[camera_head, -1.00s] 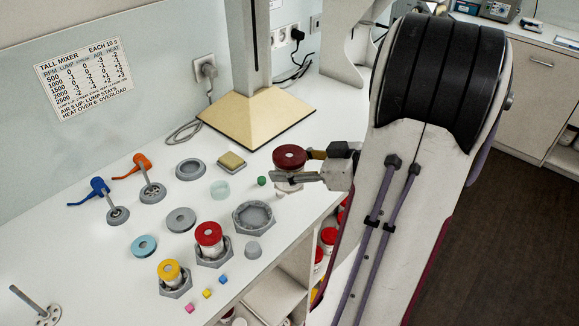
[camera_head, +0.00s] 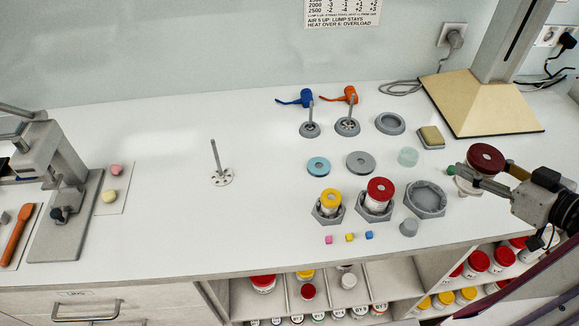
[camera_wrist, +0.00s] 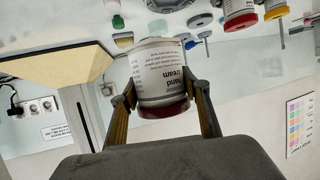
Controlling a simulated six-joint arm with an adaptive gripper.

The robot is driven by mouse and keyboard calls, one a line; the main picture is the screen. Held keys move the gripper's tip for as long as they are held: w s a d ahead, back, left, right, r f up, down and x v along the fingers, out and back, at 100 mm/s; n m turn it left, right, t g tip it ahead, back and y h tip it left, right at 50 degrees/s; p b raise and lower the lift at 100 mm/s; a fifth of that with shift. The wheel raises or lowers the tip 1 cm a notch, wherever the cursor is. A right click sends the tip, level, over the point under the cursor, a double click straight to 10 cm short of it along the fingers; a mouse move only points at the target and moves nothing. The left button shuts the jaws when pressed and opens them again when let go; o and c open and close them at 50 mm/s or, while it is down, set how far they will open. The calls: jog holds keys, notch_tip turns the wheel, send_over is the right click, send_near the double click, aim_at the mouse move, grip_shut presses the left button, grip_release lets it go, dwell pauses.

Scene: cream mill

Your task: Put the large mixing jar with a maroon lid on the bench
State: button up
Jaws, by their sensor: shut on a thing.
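The large mixing jar with a maroon lid (camera_head: 486,158) is in my gripper (camera_head: 490,185) at the right of the bench in the head view. My gripper is shut on the jar's white body. In the wrist view the jar (camera_wrist: 160,75) sits between both fingers, with "hand cream" on its label and the maroon lid towards the palm side of the picture. The bench (camera_head: 160,215) is a long white top. From these views I cannot tell whether the jar's base touches it.
An empty grey hexagonal holder (camera_head: 425,198) stands left of the jar. A red-lidded jar (camera_head: 380,190) and a yellow-lidded jar (camera_head: 330,200) stand in similar holders. A mixer stand base (camera_head: 485,100) is behind. The bench's left-middle is mostly clear around a stirrer (camera_head: 220,175).

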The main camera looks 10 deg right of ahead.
jog(key=w+a+f+n+g+y, duration=0.1)
jog(key=w+a+n+g+y, duration=0.2)
jog(key=w+a, duration=0.9)
jog(key=w+a+n+g+y, duration=0.2)
jog(key=w+a+n, duration=0.2)
jog(key=a, duration=1.5)
jog(key=w+a+f+n+g+y, duration=0.1)
jog(key=w+a+n+g+y, duration=0.2)
jog(key=w+a, duration=0.95)
jog(key=a, duration=0.1)
jog(key=w+a+r+m+t, duration=0.1)
jog(key=a, duration=0.1)
jog(key=a+r+t, duration=0.1)
jog(key=a, duration=0.1)
jog(key=shift+w+r+m, duration=0.25)
jog(key=shift+w+m, duration=0.15)
jog(key=shift+f, duration=0.1)
jog(key=shift+d+f, duration=0.1)
jog(key=shift+f, duration=2.95)
jog(key=shift+f, duration=0.1)
jog(key=shift+f+h, duration=0.3)
jog(key=shift+f, duration=1.45)
